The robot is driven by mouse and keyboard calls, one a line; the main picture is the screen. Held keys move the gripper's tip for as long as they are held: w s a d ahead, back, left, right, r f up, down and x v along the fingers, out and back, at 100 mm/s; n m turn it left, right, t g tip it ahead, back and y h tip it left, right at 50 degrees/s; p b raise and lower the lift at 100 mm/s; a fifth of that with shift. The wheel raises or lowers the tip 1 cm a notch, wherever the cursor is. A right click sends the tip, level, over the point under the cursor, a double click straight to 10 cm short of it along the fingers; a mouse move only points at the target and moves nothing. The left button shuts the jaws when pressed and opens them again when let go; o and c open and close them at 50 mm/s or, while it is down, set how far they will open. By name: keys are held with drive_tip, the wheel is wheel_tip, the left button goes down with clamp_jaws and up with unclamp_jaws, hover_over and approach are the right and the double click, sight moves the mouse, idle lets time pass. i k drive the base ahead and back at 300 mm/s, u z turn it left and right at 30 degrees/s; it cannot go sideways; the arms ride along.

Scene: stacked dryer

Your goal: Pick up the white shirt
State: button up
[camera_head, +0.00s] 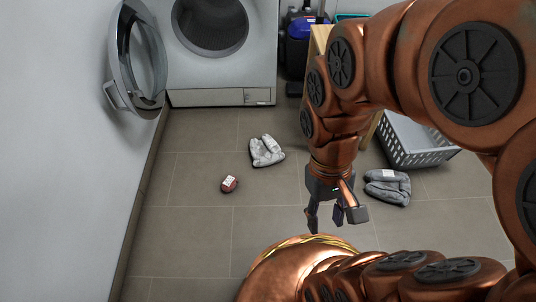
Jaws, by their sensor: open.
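A crumpled white to light grey cloth (267,151), which looks like the white shirt, lies on the tiled floor in front of the dryer. My gripper (334,220) points down, open and empty, above the floor to the right of and nearer than this cloth. It is clearly apart from it. A darker grey folded cloth (388,187) lies on the floor to the right of my gripper. A small dark red item (229,183) with a white patch lies to the left of and nearer than the white cloth.
The dryer (222,97) stands at the back with its round door (150,60) swung open to the left. A white laundry basket (425,157) stands at the right, partly behind my arm. A wall runs along the left.

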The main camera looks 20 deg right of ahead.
sight(266, 152)
drive_tip(key=k, duration=0.6)
drive_tip(key=u, duration=1)
drive_tip(key=i, duration=1.65)
drive_tip(key=z, duration=0.85)
